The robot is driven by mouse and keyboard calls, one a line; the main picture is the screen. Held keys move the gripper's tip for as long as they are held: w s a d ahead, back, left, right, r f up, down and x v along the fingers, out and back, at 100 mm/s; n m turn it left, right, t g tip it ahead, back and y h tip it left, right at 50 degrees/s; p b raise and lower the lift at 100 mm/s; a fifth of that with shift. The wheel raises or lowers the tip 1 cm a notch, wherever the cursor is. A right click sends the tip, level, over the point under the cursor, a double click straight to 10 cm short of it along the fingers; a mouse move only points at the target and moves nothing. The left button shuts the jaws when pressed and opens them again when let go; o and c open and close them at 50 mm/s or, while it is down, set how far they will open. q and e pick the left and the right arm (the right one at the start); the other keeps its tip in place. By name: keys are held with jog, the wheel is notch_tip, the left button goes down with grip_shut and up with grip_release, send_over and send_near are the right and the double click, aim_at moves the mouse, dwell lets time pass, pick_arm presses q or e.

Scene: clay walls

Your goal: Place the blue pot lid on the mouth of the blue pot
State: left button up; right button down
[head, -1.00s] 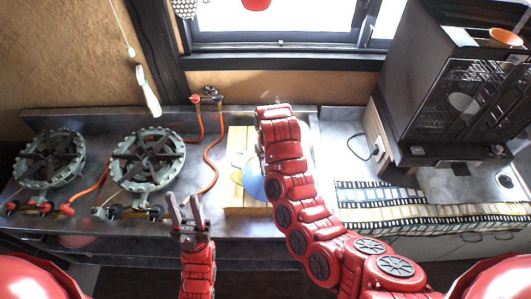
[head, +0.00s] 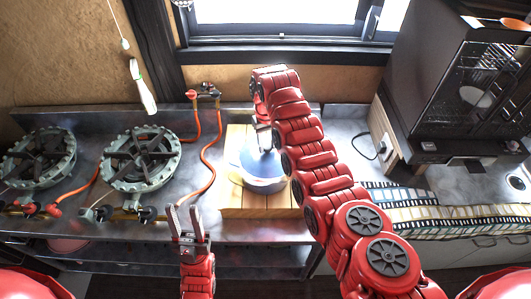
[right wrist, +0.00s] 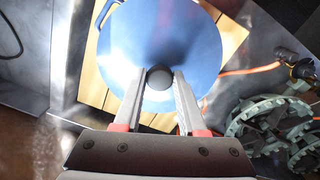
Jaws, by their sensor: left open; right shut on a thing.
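The blue pot (head: 265,187) stands on a wooden board on the counter in the head view. The blue pot lid (head: 249,161) is over its mouth. In the right wrist view the lid (right wrist: 190,40) fills the upper middle, and a blue loop handle (right wrist: 104,12) shows past its left edge. My right gripper (right wrist: 160,80) is shut on the lid's dark round knob; it also shows in the head view (head: 264,141). I cannot tell whether the lid touches the pot's rim. My left gripper (head: 187,212) is open and empty at the counter's front edge.
The wooden board (head: 240,208) lies under the pot. Two gas burners (head: 141,158) with orange hoses (head: 210,152) stand to the left. A black oven (head: 465,90) and a patterned cloth (head: 440,212) are on the right. A window is behind.

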aim_at(266, 144)
jog(key=shift+w+a+f+b, duration=0.15)
jog(key=shift+w+a+b, duration=0.25)
jog(key=shift+b, duration=2.6)
jog(key=shift+d+f+p, duration=0.1)
jog(key=shift+f+p, duration=0.4)
jog(key=shift+p, duration=0.6)
jog(key=shift+f, duration=0.9)
jog(key=shift+c, duration=2.4)
grip_release()
